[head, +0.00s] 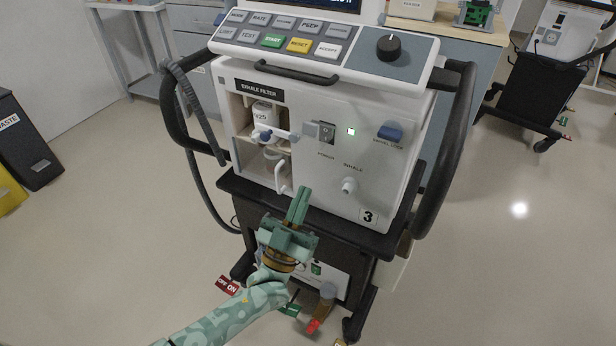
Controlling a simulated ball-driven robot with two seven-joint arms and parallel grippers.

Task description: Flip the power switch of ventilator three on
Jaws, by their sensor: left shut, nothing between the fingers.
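The ventilator (310,205) marked with a 3 plate (368,216) stands in front of me. Its black power switch (327,132) sits on the white front panel above the "POWER" label, with a small grey piece (311,130) at its left. Which way the rocker is tipped is too small to tell. A small indicator (351,132) to its right glows pale green. My left gripper (304,190) is shut and empty, fingers pointing up. It appears below and left of the switch, apart from it, in front of the panel's lower edge. My right gripper is not in view.
The exhale filter bay (265,145) with a white canister is left of the switch. The inhale port (349,185) juts out below right. Black side handles (447,150) flank the ventilator. A red ON/OFF tag (228,286) shows low at left.

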